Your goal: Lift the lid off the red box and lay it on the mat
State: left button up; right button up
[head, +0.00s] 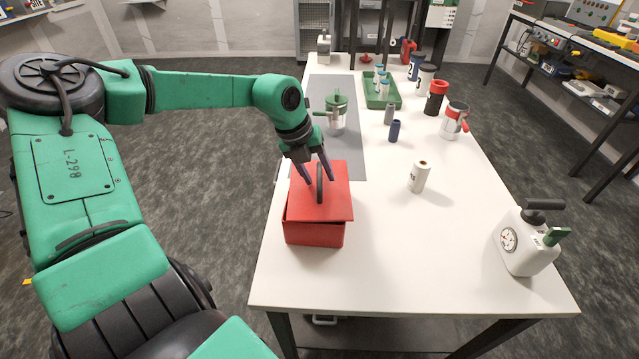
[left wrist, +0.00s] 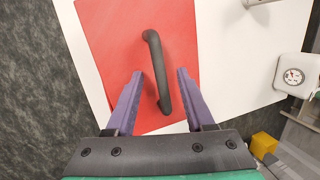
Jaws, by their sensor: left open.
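The red box (head: 315,234) stands near the left edge of the white bench. Its red lid (head: 338,207) lies on top, slightly askew, with a dark arched handle (head: 319,182). My left gripper (head: 320,184) is open above the lid, its purple fingers on either side of the handle. In the left wrist view, the handle (left wrist: 158,62) runs between the open fingers (left wrist: 159,72), apart from both, over the red lid (left wrist: 112,45). The grey mat (head: 320,92) lies on the bench beyond the box. My right gripper is not in view.
A clear jug with a green lid (head: 337,112) stands on the mat. A green tray (head: 381,101), several bottles and a white roll-like bottle (head: 419,176) stand to its right. A white container with a gauge (head: 525,245) is at the front right.

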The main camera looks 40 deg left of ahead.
pick_arm(q)
grip_shut()
dwell(1.4)
